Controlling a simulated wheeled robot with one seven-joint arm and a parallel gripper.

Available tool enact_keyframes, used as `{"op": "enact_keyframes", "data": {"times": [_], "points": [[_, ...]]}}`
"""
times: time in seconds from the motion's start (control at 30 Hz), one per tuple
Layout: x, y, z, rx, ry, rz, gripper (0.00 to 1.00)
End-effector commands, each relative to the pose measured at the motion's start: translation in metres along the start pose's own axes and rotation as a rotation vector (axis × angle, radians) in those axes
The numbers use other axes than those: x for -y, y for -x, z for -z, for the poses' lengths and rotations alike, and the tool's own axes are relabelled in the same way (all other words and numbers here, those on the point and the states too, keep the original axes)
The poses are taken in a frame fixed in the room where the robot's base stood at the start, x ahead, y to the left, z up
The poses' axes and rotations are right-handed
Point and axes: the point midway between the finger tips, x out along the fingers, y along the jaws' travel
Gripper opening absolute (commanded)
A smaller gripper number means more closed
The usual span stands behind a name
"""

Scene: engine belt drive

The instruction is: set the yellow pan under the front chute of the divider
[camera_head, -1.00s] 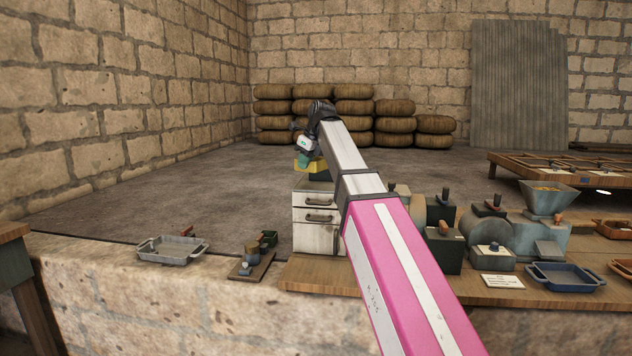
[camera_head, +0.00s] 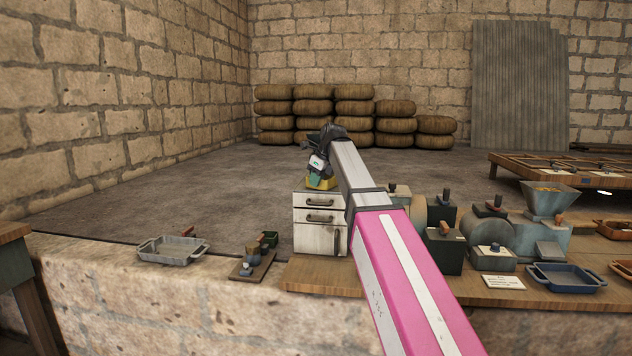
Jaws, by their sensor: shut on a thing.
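The yellow pan (camera_head: 327,184) shows as a small strip just above the top of a white drawer cabinet. My gripper (camera_head: 316,178) is shut on it, and the gripper's body hides much of the pan. I cannot tell whether the pan touches the cabinet top. A grey-blue machine with a square hopper (camera_head: 551,201) stands on the bench at the right and may be the divider. A sloping chute-like part (camera_head: 549,250) shows low on its front.
The white cabinet (camera_head: 320,217) stands at the bench's left end. A blue pan (camera_head: 566,278) lies before the hopper machine. Dark boxes with handles (camera_head: 445,250) crowd the bench behind my arm. A grey tray (camera_head: 171,251) sits on the stone ledge at left.

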Motion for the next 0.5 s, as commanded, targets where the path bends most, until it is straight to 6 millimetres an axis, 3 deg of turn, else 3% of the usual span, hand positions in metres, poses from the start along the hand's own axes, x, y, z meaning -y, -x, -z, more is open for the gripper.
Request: {"op": "enact_keyframes", "data": {"times": [0.1, 0.2, 0.5], "points": [[-0.0001, -0.0024, 0.001, 0.0, 0.0, 0.0, 0.0], [0.0, -0.0024, 0.001, 0.0, 0.0, 0.0, 0.31], [0.0001, -0.0016, 0.0006, 0.0, 0.0, 0.0, 0.31]]}}
